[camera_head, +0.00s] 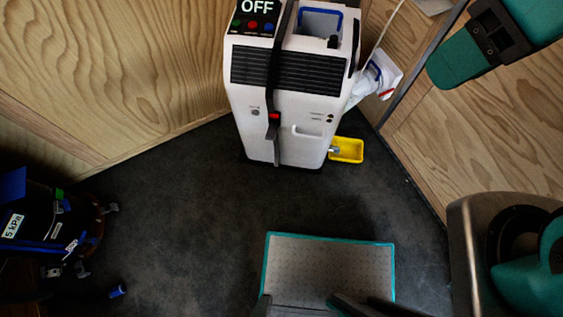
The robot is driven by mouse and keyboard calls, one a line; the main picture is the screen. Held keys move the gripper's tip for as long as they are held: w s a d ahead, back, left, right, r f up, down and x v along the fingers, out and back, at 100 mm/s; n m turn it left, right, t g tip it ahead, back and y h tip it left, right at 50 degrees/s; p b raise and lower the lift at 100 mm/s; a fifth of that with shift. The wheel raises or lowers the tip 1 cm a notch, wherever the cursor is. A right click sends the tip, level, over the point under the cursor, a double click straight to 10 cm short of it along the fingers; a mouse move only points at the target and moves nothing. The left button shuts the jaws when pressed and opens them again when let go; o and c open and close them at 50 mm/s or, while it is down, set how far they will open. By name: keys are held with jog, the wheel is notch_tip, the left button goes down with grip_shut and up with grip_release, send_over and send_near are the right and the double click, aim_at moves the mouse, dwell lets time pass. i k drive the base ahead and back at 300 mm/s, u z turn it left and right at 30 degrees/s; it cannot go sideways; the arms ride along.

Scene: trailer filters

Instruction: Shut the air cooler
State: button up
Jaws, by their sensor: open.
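The air cooler (248,109) is a tall white unit standing at the back, near the corner of the wooden walls. Its top left carries a dark panel (257,13) reading "OFF", with green, red and blue buttons. A blue-rimmed opening (320,19) is at its top right, and I see no cover over it. Black louvres (318,72) cross the upper front. A black strap (274,90) with a red piece runs down the front. Teal parts of my arm (455,66) show at the upper right, apart from the cooler. I cannot make out my gripper's jaws.
A yellow tray (346,150) sits on the floor at the cooler's lower right. A white bag-like thing (381,74) hangs beside the cooler. A dark wheeled unit labelled "5 kPa" (13,225) stands at the left. Dark floor (190,210) between is clear.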

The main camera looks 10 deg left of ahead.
aim_at(311, 93)
jog(key=u, duration=0.75)
jog(key=i, duration=0.3)
jog(key=z, duration=2.55)
jog(key=k, duration=0.95)
jog(key=u, duration=1.2)
jog(key=i, duration=0.5)
